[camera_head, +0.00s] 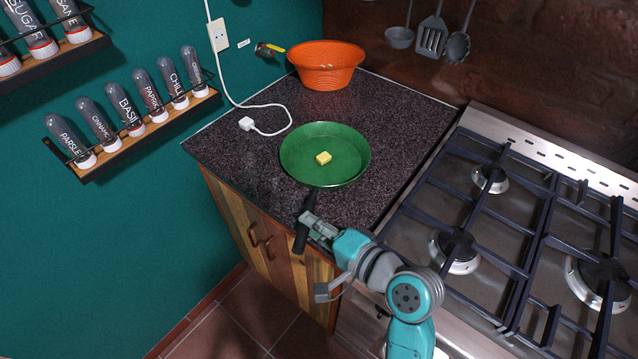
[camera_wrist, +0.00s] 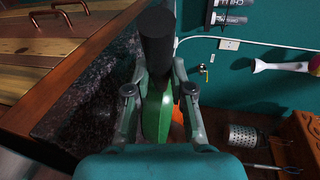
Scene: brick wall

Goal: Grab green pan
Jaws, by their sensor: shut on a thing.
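My gripper (camera_head: 307,222) is shut on that handle. In the wrist view the handle (camera_wrist: 158,55) stands between the two fingers of my gripper (camera_wrist: 158,90), and part of the green pan (camera_wrist: 155,118) shows behind it. The rest of the pan is hidden there.
An orange basket (camera_head: 326,75) stands at the back of the counter (camera_head: 240,160). A white cable with a plug (camera_head: 247,124) lies left of the pan. The gas stove (camera_head: 480,215) with raised grates is on the right. Spice racks (camera_head: 140,135) hang on the left wall.

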